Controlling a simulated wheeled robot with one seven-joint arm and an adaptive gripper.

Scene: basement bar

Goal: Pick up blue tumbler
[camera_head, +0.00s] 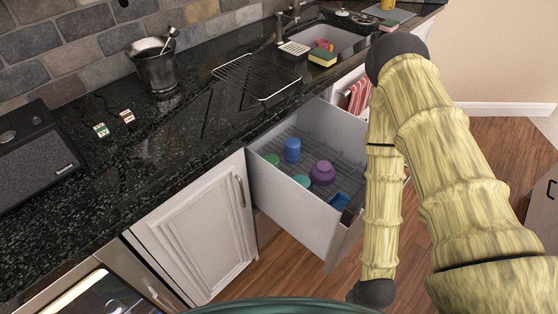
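The blue tumbler (292,150) stands upright in the open drawer (262,190), toward its back left corner on a grey ribbed bottom. A green item (272,159) sits just to its left. A purple cup-like item (322,172) and a teal item (302,181) are nearer the drawer front. Another blue item (339,200) lies by the front right corner. My arm crosses the right side of the picture and hides the drawer's right end. I cannot make out my gripper's fingers. Nothing is seen touching the tumbler.
The black counter (150,140) runs above the drawer, with a wire rack (257,77), a metal bucket (155,66) and a sink (340,38). A white cabinet door (200,235) is left of the drawer. A red striped towel (358,95) hangs behind my arm. Wooden floor lies in front.

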